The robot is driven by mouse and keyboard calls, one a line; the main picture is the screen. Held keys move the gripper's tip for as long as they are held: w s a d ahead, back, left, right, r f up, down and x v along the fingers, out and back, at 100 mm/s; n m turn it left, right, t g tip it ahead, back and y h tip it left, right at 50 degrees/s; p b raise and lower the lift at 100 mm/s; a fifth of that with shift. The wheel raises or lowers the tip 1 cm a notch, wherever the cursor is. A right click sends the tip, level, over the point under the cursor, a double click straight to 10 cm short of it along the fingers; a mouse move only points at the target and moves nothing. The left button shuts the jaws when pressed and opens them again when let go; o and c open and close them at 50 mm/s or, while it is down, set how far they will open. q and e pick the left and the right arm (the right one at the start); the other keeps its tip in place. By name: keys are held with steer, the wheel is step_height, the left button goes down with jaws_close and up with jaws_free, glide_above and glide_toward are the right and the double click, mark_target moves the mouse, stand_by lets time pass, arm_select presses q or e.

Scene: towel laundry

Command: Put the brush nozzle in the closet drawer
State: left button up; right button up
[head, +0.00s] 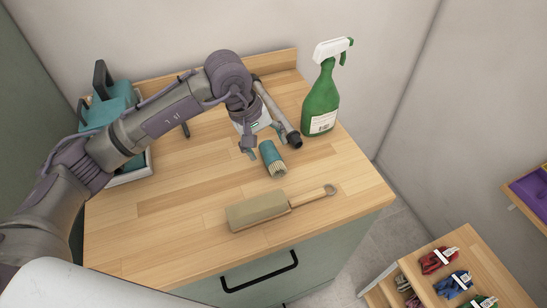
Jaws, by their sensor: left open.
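The brush nozzle (272,157), a short teal cylinder with pale bristles, lies on the wooden countertop (180,235) in the head view. Its bristles point towards the front of the counter. My left gripper (262,142) is open just behind the nozzle, with its fingertips near the nozzle's teal end. I cannot tell whether they touch it. A green cabinet front with a black handle (260,272) is below the counter's front edge and appears shut. I cannot tell whether this is the closet drawer. My right gripper is not in view.
A green spray bottle (321,98) stands at the back right. A grey tube (280,115) lies beside my gripper. A wooden-handled brush (258,211) lies in front of the nozzle. A teal caddy (108,106) is at left. A wooden unit with colourful items (470,258) is at lower right.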

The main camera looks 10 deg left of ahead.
mark_target(271, 156)
arm_select(q)
steer(key=shift+d+f, duration=0.15)
steer(key=shift+f, duration=0.2)
steer(key=p+x, duration=0.2)
steer(key=x, duration=0.2)
steer(key=shift+f, duration=0.45)
steer(key=shift+w+f, duration=0.1)
steer(key=shift+f, duration=0.15)
steer(key=c, duration=1.2)
steer(key=shift+r, duration=0.1)
